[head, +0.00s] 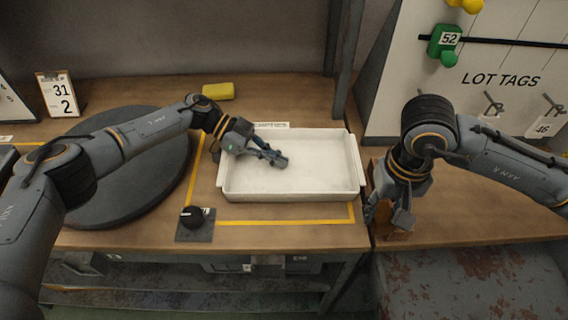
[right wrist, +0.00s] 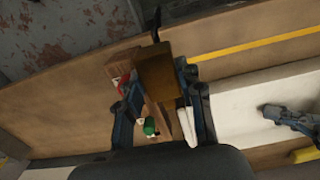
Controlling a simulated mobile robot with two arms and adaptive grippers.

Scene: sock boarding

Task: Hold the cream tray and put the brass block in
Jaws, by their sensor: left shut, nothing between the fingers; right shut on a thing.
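The cream tray (head: 232,190) sits on the wooden bench in the head view and looks empty except for my left gripper. My left gripper (head: 282,161) is shut with nothing in it, reaching over the tray's inside; whether it touches the floor of the tray I cannot tell. It also shows in the right wrist view (right wrist: 290,118). My right gripper (head: 386,218) is just right of the tray, pointing down. In the right wrist view it is shut on the brass block (right wrist: 160,78), a dull brown-gold block between its fingers. In the head view the gripper mostly hides the block.
A dark round turntable (head: 120,205) lies left of the tray. A black knob (head: 191,216) stands at the front, and a yellow block (head: 218,91) lies behind. A lot tags board (head: 490,60) stands at back right. Small red and green items (right wrist: 150,127) show beneath my right gripper.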

